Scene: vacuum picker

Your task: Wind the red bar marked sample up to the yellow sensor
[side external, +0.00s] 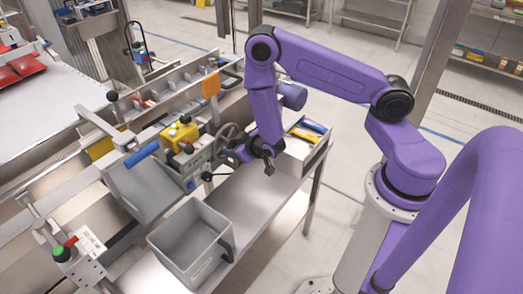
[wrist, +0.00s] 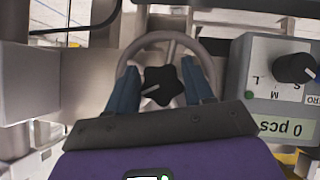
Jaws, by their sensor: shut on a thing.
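My gripper (wrist: 161,80) has its two blue fingers on either side of a black star-shaped knob (wrist: 162,87) with a white mark, and is shut on it. A grey handwheel ring (wrist: 165,40) curves behind the knob; the wheel also shows in the side view (side external: 226,134), just left of my gripper (side external: 240,153). A yellow block (side external: 180,135), possibly the sensor, sits left of the wheel. A small red patch (side external: 150,103) shows in the channel farther back; I cannot tell whether it is the red bar. No sample label is readable.
A grey box (wrist: 285,75) with a black dial and a "0 pcs" display stands right of the wheel in the wrist view. A grey bin (side external: 190,240) stands on the bench in front. An open carton (side external: 303,140) lies to the right. Rails run behind the wheel.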

